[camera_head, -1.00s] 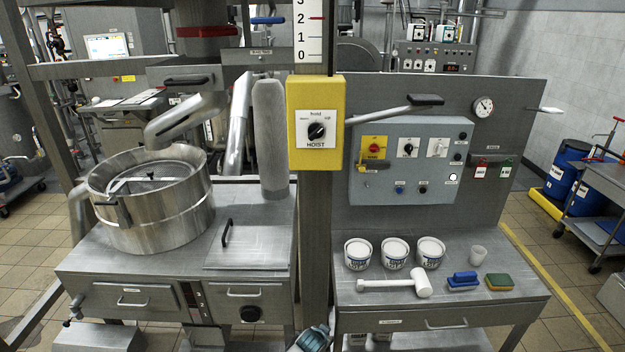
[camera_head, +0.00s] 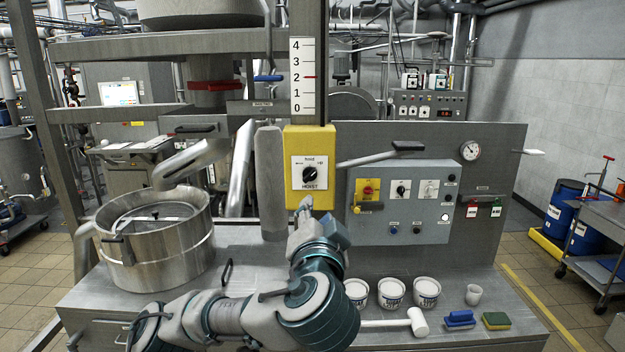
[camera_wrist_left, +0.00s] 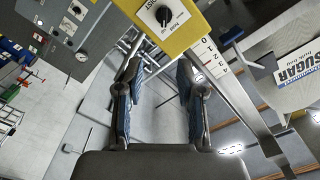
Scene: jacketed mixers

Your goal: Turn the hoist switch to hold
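The hoist switch is a black knob (camera_head: 309,174) on a white plate with "hold" at the top and "HOIST" at the bottom, on a yellow box (camera_head: 292,140) fixed to the post. I cannot clearly tell where the knob points. My left gripper (camera_head: 303,203) is just below the box, apart from the knob. In the left wrist view the gripper (camera_wrist_left: 160,80) is open and empty, its two fingers spread, and the knob (camera_wrist_left: 163,16) shows beyond the fingertips at the top. My right gripper is in neither view.
A grey control panel (camera_head: 430,230) with switches and a lever handle (camera_head: 408,147) are right of the box. A grey padded column (camera_head: 269,185) hangs close on its left.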

